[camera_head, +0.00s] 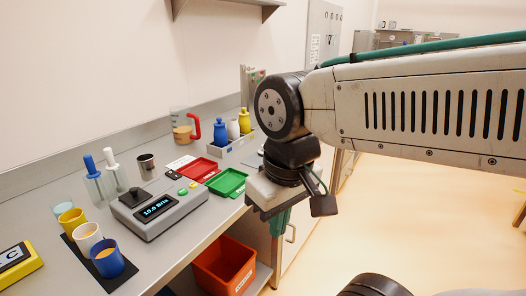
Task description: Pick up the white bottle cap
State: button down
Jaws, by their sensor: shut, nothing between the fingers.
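A white bottle (233,129) stands between a blue bottle (220,131) and a yellow bottle (244,121) in a grey tray (232,148) at the back of the bench. The cap on the white bottle is too small to make out clearly from its body. My gripper (279,224) points down in front of the bench's front edge, to the right of and nearer than the bottles. Its greenish fingers are partly hidden by the wrist. It is shut and holds nothing.
A red tray (187,166) and a green tray (227,193) lie between the bottles and a scale (158,212). A jug with a red handle (193,129), a metal cup (147,167) and several coloured cups stand on the bench. An orange bin (224,265) is below.

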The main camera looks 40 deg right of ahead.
aim_at(232, 127)
jog(key=z, duration=0.3)
jog(key=k, duration=0.35)
jog(key=z, duration=1.15)
jog(key=i, duration=0.9)
jog(key=u, duration=1.15)
jog(key=i, duration=0.7)
jog(key=u, duration=0.75)
